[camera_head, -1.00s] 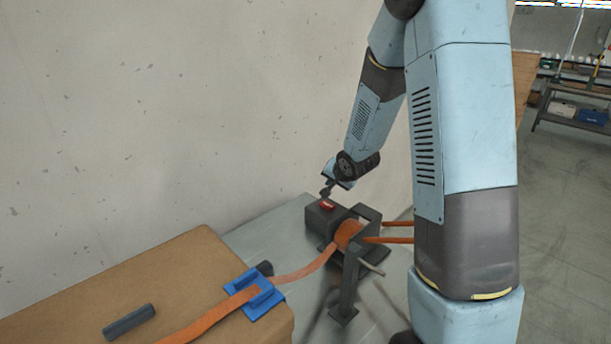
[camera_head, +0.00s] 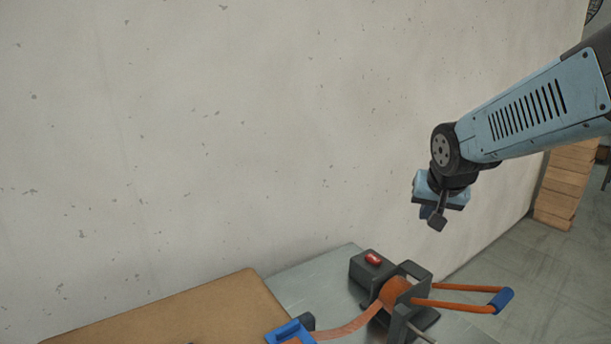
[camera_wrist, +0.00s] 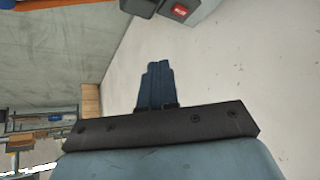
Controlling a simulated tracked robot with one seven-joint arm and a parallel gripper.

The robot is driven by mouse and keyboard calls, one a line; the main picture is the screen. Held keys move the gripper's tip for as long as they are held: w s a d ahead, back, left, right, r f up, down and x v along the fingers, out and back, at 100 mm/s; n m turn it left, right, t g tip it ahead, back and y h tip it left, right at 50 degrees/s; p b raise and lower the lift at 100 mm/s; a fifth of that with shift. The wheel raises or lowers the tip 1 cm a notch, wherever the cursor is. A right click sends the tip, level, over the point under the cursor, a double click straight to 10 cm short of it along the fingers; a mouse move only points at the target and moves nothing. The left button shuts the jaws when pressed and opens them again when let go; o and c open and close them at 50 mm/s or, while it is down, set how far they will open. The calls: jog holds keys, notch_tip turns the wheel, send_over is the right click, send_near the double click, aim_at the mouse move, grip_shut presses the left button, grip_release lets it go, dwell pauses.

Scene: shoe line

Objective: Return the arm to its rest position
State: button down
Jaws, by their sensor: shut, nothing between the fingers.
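My gripper (camera_head: 436,219) is in the air in front of the wall, above and to the right of the dark grey machine (camera_head: 366,270) with a red button (camera_head: 373,258). My forearm reaches in from the right edge of the head view. In the wrist view my gripper's blue fingers (camera_wrist: 154,84) lie together with nothing between them. The machine's corner with its red button (camera_wrist: 180,10) shows at the top of that view, apart from the fingers.
The machine stands on a grey metal table (camera_head: 318,283). An orange strap (camera_head: 352,326) runs from it to a blue clamp (camera_head: 289,333) by a brown board (camera_head: 190,318). Orange rods with a blue handle (camera_head: 502,299) stick out right. Stacked wood (camera_head: 566,185) stands behind.

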jog(key=s+a+r+n, duration=0.1)
jog(key=s, duration=0.6)
jog(key=s+a+r+n+g, duration=0.1)
jog(key=s+r+n, duration=0.1)
jog(key=s, duration=0.6)
jog(key=shift+s+r+y, duration=0.2)
jog(key=shift+r+y, duration=0.05)
jog(key=shift+y, duration=0.15)
jog(key=shift+s, duration=0.1)
